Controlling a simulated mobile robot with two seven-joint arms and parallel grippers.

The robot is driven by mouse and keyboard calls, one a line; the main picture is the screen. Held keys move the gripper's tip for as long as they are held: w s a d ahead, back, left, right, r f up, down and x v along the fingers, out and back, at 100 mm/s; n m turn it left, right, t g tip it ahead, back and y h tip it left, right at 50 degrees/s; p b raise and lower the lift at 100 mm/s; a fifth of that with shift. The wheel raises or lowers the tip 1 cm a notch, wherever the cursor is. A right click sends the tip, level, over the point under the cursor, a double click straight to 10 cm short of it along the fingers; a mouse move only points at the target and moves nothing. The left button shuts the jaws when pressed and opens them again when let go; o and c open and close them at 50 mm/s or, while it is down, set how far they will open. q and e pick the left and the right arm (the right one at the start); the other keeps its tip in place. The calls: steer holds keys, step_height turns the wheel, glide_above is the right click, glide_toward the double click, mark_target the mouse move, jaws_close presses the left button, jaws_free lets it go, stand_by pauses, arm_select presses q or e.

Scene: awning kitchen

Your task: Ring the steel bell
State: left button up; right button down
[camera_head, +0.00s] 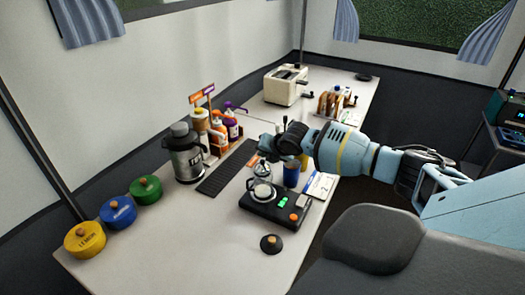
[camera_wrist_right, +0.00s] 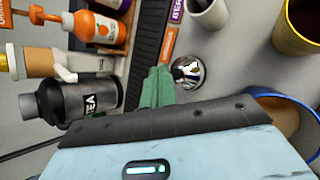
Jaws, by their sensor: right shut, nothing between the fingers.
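The steel bell (camera_wrist_right: 189,72) shows in the right wrist view as a small shiny dome on the grey tabletop. It is just right of my right gripper's green fingers (camera_wrist_right: 159,82), which cover part of its edge. I cannot tell whether they touch it. The fingers are shut together with nothing between them. In the head view my right gripper (camera_head: 264,156) reaches in from the right over the middle of the table, and I cannot clearly make out the bell there. My left gripper is not in view.
A black scale (camera_head: 275,208) bearing a pot and a blue cup (camera_head: 291,174) are close to my gripper. A TEA canister (camera_head: 183,155), a dark slatted mat (camera_head: 228,168) and a bottle rack stand left. Lidded pots (camera_head: 118,211) line the left edge. The front table is mostly clear.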

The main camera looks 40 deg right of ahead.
mark_target(264, 166)
steer(key=shift+f, duration=0.15)
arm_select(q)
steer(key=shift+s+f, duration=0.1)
arm_select(e)
steer(key=shift+f, duration=0.3)
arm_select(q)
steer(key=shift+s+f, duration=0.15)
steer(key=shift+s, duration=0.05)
arm_select(e)
steer(key=shift+f, duration=0.45)
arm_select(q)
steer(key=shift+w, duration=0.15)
arm_select(e)
steer(key=shift+r, duration=0.15)
stand_by(0.3)
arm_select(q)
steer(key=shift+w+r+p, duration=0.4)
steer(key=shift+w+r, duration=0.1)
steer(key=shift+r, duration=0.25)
arm_select(e)
steer(key=shift+r, duration=0.75)
